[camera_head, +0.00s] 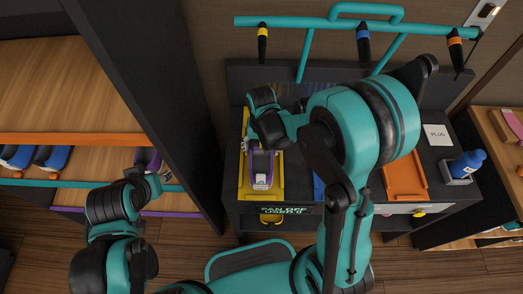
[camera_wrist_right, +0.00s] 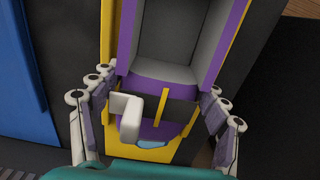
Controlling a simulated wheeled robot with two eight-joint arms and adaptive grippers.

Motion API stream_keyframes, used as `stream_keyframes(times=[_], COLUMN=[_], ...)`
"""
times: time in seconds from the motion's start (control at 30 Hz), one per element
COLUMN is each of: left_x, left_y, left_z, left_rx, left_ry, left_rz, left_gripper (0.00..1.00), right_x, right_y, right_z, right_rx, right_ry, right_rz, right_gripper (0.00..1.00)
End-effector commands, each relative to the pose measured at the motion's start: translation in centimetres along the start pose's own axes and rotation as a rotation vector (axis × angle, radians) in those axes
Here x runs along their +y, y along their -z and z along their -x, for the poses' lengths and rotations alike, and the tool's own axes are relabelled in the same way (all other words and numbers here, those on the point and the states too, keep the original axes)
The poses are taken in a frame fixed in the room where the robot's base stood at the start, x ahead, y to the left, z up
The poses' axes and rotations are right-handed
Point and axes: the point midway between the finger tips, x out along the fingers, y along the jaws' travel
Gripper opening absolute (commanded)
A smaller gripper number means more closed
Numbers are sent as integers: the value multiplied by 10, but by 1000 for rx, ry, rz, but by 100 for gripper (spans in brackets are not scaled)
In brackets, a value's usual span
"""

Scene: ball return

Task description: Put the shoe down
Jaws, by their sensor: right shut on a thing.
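A purple and grey shoe (camera_head: 262,166) is at the yellow tray (camera_head: 246,190) on the dark bench. The shoe (camera_wrist_right: 165,85) fills the upper middle of the right wrist view, with yellow tray surface (camera_wrist_right: 117,157) around and below it. My right gripper (camera_wrist_right: 160,95) has a finger along each side of the shoe and is shut on it. In the head view my right wrist hides the shoe's far end. I cannot tell whether the shoe's sole touches the tray. My left gripper (camera_head: 158,181) is by the left shelf; its jaws are too small to read.
Blue shoes (camera_head: 52,157) and a purple item (camera_head: 148,158) are on the left shelf. An orange tray (camera_head: 405,176), a blue bottle (camera_head: 467,163) and a PLUG card (camera_head: 436,135) are on the bench's right. A teal rail (camera_head: 300,22) with hanging tools spans above the bench.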

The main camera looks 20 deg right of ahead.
Motion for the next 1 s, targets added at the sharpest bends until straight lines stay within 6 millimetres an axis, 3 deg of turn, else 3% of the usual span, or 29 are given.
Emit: stream_keyframes(times=[0.27,0.3,0.37,0.4,0.77,1.0], left_x=[0,0,0,0,0,0], left_y=[-1,-1,-1,-1,1,12], left_z=[-2,-2,-1,-1,1,16], left_rx=[0,0,0,0,0,0], left_ry=[0,0,0,0,0,0], left_rz=[0,0,0,0,0,0], left_gripper=[40,40,40,40,40,40], right_x=[0,0,0,0,0,0], right_y=[0,0,0,0,0,0], right_z=[-2,-2,-1,-1,2,40], right_rx=[0,0,0,0,0,0], right_ry=[0,0,0,0,0,0], right_rz=[0,0,0,0,0,0], right_gripper=[35,77,93,95,95,95])
